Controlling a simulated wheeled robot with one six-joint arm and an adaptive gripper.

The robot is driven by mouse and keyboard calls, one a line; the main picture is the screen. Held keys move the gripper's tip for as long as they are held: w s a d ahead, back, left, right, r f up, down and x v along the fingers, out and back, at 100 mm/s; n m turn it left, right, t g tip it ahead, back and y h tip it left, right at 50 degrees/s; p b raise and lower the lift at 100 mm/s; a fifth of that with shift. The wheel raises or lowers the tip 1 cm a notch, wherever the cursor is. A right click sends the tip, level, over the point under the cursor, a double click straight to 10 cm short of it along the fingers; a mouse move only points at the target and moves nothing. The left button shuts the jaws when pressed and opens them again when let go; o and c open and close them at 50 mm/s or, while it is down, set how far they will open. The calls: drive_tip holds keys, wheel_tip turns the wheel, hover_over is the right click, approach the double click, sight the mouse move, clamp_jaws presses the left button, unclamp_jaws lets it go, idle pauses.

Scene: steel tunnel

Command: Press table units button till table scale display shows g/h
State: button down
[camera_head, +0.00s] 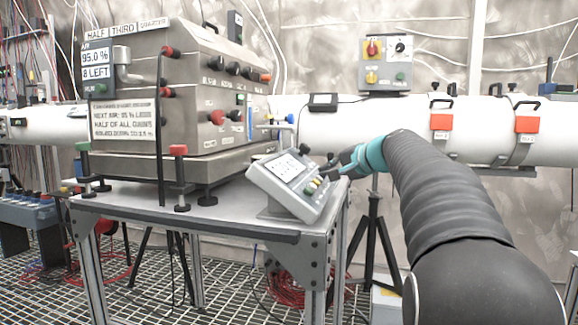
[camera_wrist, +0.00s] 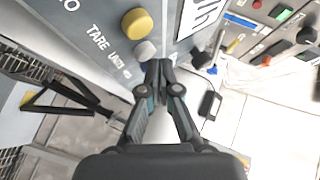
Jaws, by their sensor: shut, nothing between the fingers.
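The table scale (camera_head: 318,207) is a grey sloped console at the right front corner of the table. Its white display (camera_head: 284,167) has dark characters too small to read; part of it shows in the wrist view (camera_wrist: 203,14), cut off by the frame edge. In the wrist view a pale grey button (camera_wrist: 145,50) sits by the printed word UNITS, and a yellow button (camera_wrist: 137,24) sits by TARE. My gripper (camera_wrist: 158,66) is shut and empty, its tips right beside the pale button. I cannot tell whether they touch it. In the head view my gripper (camera_head: 328,172) is at the console's right side.
A large steel machine box (camera_head: 210,90) with knobs and a text panel stands on the table (camera_head: 130,195) behind the scale. A white tube (camera_head: 340,128) runs behind. A control box (camera_head: 385,65) sits above it. Tripod legs (camera_head: 372,240) stand on the right.

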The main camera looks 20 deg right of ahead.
wheel_tip(320, 180, up, 5)
drive_tip(key=s+d+p, duration=0.2)
drive_tip(key=d+p, duration=0.1)
drive_tip(key=shift+p, duration=0.4)
idle(0.6)
